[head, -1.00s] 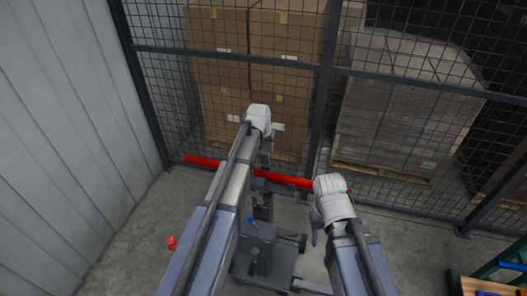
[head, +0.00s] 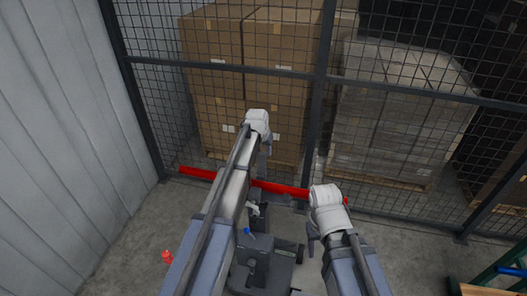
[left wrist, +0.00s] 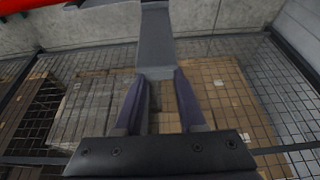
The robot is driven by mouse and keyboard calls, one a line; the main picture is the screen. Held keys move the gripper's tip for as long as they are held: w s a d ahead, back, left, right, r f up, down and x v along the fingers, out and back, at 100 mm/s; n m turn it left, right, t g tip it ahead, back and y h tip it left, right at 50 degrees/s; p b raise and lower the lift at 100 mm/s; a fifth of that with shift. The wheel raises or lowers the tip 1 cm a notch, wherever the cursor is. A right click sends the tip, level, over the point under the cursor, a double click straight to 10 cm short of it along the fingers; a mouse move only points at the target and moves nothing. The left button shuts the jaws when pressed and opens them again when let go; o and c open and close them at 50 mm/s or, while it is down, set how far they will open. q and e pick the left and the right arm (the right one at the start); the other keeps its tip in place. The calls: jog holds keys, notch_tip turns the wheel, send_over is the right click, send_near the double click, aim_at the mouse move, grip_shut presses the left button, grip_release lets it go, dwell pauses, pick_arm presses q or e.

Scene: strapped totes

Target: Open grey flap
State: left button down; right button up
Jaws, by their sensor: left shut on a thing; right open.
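In the left wrist view, a flat grey piece (left wrist: 155,45) that looks like the grey flap comes in from the top and ends between the fingertips of my left gripper (left wrist: 158,78). The gripper is shut on it. In the head view, my left gripper (head: 263,165) is mostly hidden behind its own wrist and arm, and I cannot make out the flap there. My right gripper (head: 311,240) hangs below its white wrist, open, with nothing seen in it. No strapped tote is clearly visible.
A long red bar (head: 285,190) lies along the foot of the mesh fence (head: 315,130). Cartons (head: 215,90) and a wrapped pallet load (head: 395,110) stand behind it. A small red object (head: 167,257) is on the floor. A corrugated wall (head: 65,150) closes the left side.

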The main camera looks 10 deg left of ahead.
pick_arm(q)
jog(key=shift+c, duration=2.4)
grip_release()
jog(key=shift+w, duration=0.2)
jog(key=shift+s, duration=0.1)
jog(key=shift+p+v, duration=0.8)
jog(key=shift+v, duration=0.05)
jog(key=s, duration=1.1)
jog(key=shift+s+a+f, duration=0.2)
jog(key=shift+s+f, duration=0.05)
jog(key=shift+s, duration=0.15)
jog(key=shift+b, duration=0.3)
jog(key=s+d+f+m+g+b, duration=0.1)
jog(key=s+d+f+b, duration=0.3)
jog(key=s+f+b, duration=0.3)
jog(key=s+d+f+m+g+y+b, duration=0.1)
jog(key=s+d+f+g+b, duration=0.1)
jog(key=s+d+f+b, duration=0.3)
jog(key=s+d+f+m+g+b, duration=0.1)
jog(key=s+d+f+b, duration=0.3)
jog(key=s+f+b, duration=0.7)
notch_tip(320, 180, down, 2)
jog(key=shift+s+d+f+g+y, duration=0.15)
jog(key=shift+s+g+y, duration=0.15)
jog(key=shift+s+g, duration=0.25)
